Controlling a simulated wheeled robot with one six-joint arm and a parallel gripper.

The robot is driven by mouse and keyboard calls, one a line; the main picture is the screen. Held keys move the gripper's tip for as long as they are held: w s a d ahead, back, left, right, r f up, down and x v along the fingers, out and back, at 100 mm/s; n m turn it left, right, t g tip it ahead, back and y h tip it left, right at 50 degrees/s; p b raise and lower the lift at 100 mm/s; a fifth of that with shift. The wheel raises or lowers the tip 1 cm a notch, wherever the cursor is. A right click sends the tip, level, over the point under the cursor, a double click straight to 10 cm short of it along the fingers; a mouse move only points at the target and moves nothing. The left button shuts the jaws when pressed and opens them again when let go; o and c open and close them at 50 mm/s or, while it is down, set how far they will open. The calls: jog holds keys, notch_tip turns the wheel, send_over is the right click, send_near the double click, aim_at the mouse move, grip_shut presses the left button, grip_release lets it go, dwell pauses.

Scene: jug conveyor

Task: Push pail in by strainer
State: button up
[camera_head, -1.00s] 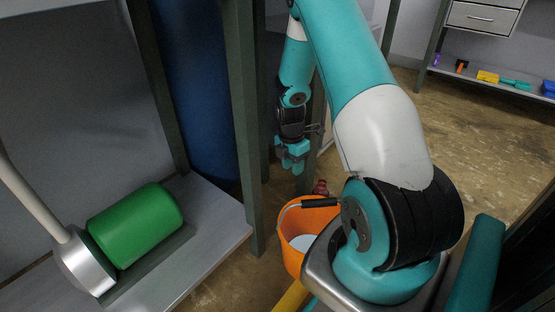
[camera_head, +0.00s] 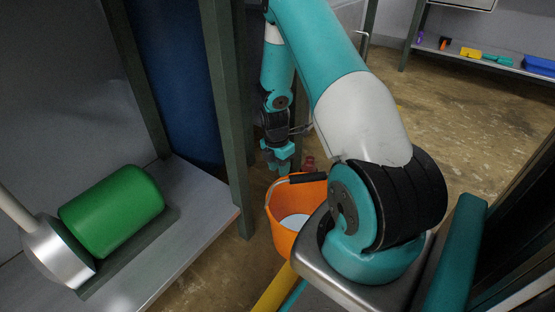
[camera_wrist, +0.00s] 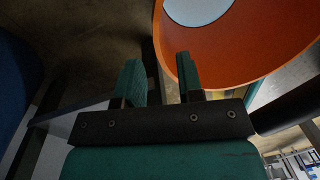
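The orange pail (camera_head: 284,238) stands low near the middle of the head view, beside the shelf post, with a pale round patch inside and a black grip on its handle. In the wrist view the pail (camera_wrist: 260,50) fills the upper right. My gripper (camera_head: 279,160) hangs just above and behind the pail's rim in the head view. In the wrist view its fingers (camera_wrist: 161,78) are apart with nothing clearly held. The right finger overlaps the pail's edge; I cannot tell whether they touch. I cannot identify a strainer in either view.
A green cylinder (camera_head: 112,212) and a metal-ended pole (camera_head: 60,255) are on the left shelf (camera_head: 190,235). A dark post (camera_head: 228,120) stands near my gripper. A small red thing (camera_head: 309,164) is behind the pail. Open floor (camera_head: 470,130) lies right.

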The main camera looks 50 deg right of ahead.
aim_at(281, 189)
jog(key=f+b, duration=0.1)
jog(key=f, duration=0.1)
jog(key=f+b, duration=0.1)
jog(key=f, duration=0.2)
jog(key=f+b, duration=0.1)
jog(key=f, duration=0.1)
jog(key=shift+s+f, duration=0.3)
jog(key=shift+s, duration=0.1)
grip_shut()
